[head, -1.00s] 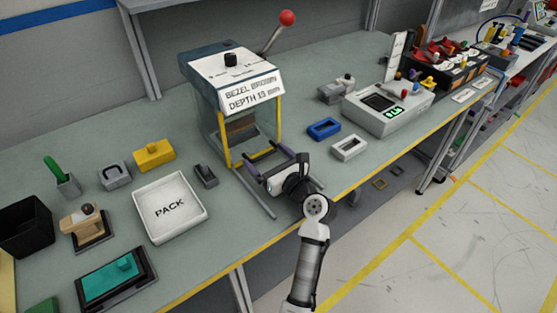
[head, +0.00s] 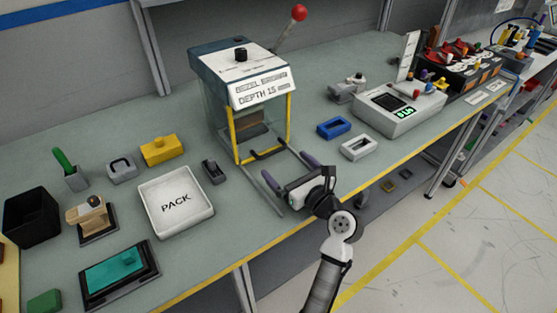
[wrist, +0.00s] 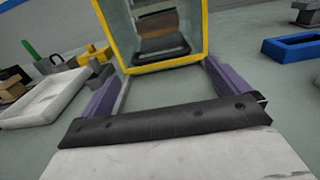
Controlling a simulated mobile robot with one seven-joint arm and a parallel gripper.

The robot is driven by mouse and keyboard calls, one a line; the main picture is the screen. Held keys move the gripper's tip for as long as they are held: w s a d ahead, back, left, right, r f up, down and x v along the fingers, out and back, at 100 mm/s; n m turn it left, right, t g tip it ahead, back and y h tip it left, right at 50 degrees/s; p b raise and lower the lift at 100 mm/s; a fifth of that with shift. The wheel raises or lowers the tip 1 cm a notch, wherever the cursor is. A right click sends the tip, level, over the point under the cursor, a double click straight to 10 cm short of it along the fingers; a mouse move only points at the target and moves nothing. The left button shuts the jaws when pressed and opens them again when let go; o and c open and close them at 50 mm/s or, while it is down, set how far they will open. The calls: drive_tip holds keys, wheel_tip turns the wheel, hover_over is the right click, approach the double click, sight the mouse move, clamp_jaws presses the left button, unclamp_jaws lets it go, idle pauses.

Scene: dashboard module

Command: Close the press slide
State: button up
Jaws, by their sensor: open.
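The press (head: 243,65) stands on the bench with a blue-grey top, a label panel and a yellow-framed front opening. A dark handle bar (head: 267,153) shows low at the front of that opening. A brown and dark piece sits inside the frame, also visible in the wrist view (wrist: 160,45). Two grey rails (head: 262,190) run out in front of the press. My gripper (head: 290,168) is in front of the opening, low over the rails, with its purple fingers apart and nothing seen between them. In the wrist view the fingers (wrist: 163,88) point at the yellow frame's lower edge.
A white PACK tray (head: 176,207) and a small dark block (head: 213,172) lie left of the press. Blue (head: 334,127) and white (head: 359,147) bezels lie to its right, before a grey tester (head: 392,110). A red-knobbed lever (head: 298,13) rises behind.

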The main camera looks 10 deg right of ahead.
drive_tip(key=b+v, duration=0.1)
drive_tip(key=v, duration=0.6)
drive_tip(key=shift+s, duration=0.3)
